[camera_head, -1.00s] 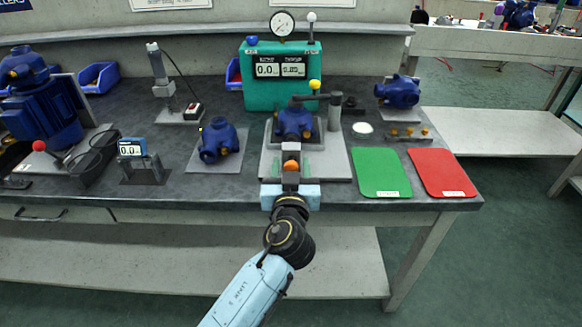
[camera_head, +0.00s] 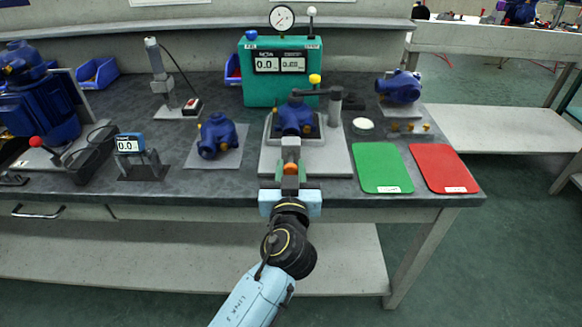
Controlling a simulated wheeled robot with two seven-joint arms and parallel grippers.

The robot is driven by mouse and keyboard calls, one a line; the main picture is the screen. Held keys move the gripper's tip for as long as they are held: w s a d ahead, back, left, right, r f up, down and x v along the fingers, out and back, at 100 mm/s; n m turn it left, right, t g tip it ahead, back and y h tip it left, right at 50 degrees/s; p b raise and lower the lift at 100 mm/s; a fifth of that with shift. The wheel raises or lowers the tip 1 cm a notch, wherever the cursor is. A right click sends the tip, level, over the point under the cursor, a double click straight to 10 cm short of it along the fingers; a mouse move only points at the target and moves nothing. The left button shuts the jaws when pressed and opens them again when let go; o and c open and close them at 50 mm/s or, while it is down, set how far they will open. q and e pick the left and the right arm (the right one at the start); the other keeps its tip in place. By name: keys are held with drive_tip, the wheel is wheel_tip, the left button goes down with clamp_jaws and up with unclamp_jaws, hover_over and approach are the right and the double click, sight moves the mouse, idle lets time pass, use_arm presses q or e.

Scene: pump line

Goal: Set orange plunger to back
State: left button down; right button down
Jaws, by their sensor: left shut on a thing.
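The orange plunger (camera_head: 291,168) is at the front of the pale fixture plate (camera_head: 335,160), near the bench's front edge. My left gripper (camera_head: 290,178) reaches in from the front and is shut on the plunger. Its fingers partly hide the plunger. Behind it, a blue pump housing (camera_head: 295,119) sits in the fixture under a dark clamp arm (camera_head: 318,92). Small green parts (camera_head: 302,172) show beside the fingers. My right gripper is not in view.
A green mat (camera_head: 380,169) and a red mat (camera_head: 442,169) lie to the right. Another blue housing (camera_head: 217,136) lies on a plate to the left. A teal test box (camera_head: 262,94) with a gauge stands behind. A small display (camera_head: 130,144) stands left.

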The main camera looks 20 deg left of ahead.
use_arm(q)
drive_tip(key=shift+s+d+f, duration=0.1)
drive_tip(key=shift+f, duration=0.05)
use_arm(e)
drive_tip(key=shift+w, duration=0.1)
use_arm(q)
drive_tip(key=c, duration=1.4)
unclamp_jaws()
drive_tip(key=shift+o, duration=1.3)
drive_tip(key=shift+s, duration=0.2)
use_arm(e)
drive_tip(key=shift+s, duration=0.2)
use_arm(q)
drive_tip(key=shift+w, duration=0.1)
drive_tip(key=v, duration=1.3)
drive_tip(key=shift+s, duration=0.25)
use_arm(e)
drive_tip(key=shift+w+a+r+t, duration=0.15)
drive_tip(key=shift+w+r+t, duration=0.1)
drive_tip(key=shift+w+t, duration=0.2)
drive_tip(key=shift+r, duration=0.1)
